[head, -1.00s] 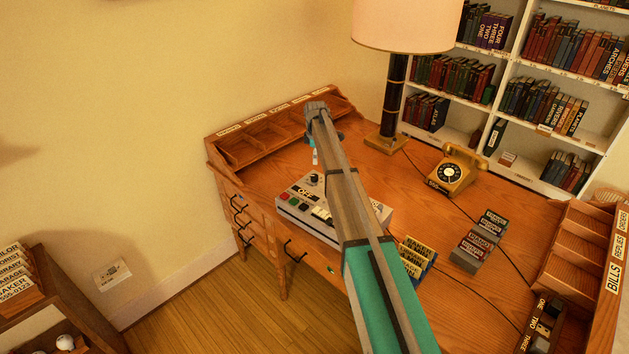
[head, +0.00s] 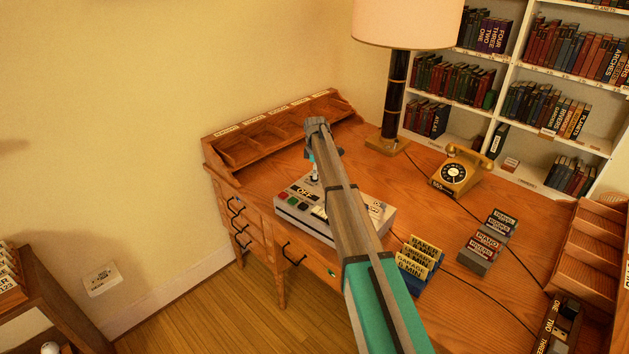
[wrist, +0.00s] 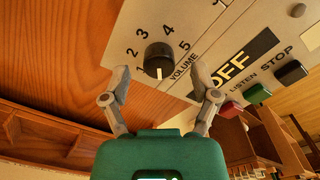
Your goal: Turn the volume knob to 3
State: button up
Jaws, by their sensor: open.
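The volume knob (wrist: 158,57) is a black round knob on a grey device (head: 300,225) on the desk. In the wrist view, printed numbers curve around its far side, with the word VOLUME to its right. Its white mark shows on the side toward my gripper, away from the 3. My gripper (wrist: 158,82) is open, with one finger to each side in the picture and the knob a little beyond the fingertips. No contact shows. In the head view my gripper (head: 314,168) is right over the knob end of the device, and the knob is mostly hidden.
The device also has an OFF label (wrist: 236,65) and red, green (wrist: 258,93) and black buttons (wrist: 290,72) to the right of the knob. A wooden pigeonhole rack (head: 240,150) stands behind. Card holders (head: 420,262), a phone (head: 458,172) and a lamp (head: 396,95) are to the right.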

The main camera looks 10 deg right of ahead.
jog(key=shift+f+b, duration=0.65)
jog(key=shift+f, duration=0.3)
jog(key=shift+c, duration=0.2)
grip_shut()
jog(key=shift+a, duration=0.2)
jog(key=shift+d, duration=0.1)
